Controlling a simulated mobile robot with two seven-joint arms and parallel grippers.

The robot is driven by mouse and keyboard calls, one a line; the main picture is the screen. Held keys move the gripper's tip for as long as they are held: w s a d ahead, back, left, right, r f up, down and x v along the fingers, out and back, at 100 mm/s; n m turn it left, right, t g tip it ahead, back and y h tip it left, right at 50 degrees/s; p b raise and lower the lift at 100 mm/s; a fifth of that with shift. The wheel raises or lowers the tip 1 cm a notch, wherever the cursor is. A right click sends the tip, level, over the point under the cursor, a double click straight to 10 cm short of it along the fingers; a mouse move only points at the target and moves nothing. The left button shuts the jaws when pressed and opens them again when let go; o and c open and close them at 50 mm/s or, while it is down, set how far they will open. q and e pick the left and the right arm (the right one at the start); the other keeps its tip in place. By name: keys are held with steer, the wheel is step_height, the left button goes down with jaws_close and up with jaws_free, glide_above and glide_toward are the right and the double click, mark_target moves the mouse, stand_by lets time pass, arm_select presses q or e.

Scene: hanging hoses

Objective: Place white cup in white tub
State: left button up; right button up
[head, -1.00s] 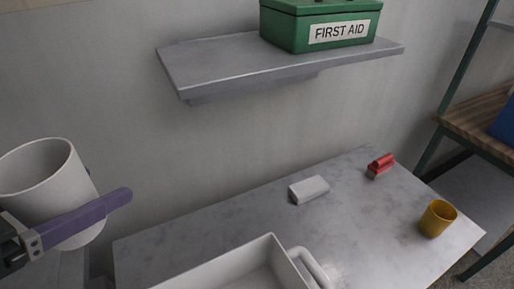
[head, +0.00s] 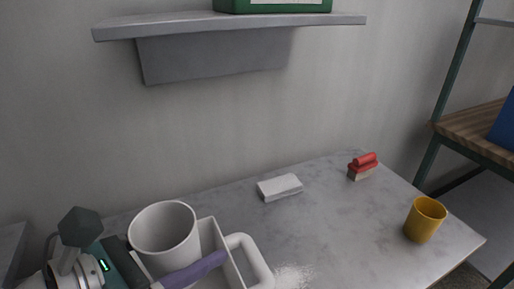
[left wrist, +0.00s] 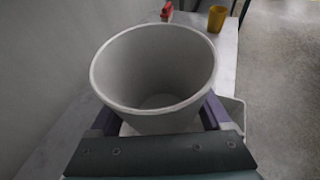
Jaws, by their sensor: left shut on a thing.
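The white cup (head: 163,236) is upright, mouth up, at the lower left of the head view. My left gripper (head: 172,274) is shut on it, with a purple finger along its side. In the left wrist view the cup (left wrist: 152,70) fills the middle, empty inside, between the purple fingers of my left gripper (left wrist: 155,118). The white tub (head: 233,262) is behind and to the right of the cup, partly hidden by it. I cannot tell whether the cup is over the tub or inside its rim. My right gripper is not in view.
A white block (head: 280,188), a red-handled brush (head: 362,167) and a yellow cup (head: 424,219) stand on the grey table (head: 335,215). White powder (head: 292,275) lies beside the tub. A wall shelf (head: 230,27) holds a green box (head: 272,6).

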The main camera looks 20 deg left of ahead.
arm_select(q)
step_height(320, 180, down, 13)
steer(key=b, duration=0.9)
steer(key=shift+f, duration=0.1)
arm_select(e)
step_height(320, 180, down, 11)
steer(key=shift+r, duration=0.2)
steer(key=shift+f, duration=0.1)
arm_select(q)
steer(key=shift+f+b, duration=0.5)
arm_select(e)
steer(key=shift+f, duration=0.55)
arm_select(q)
steer(key=shift+f, duration=0.1)
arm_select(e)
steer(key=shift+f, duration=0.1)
arm_select(q)
steer(key=o, duration=1.4)
steer(key=shift+c, duration=0.2)
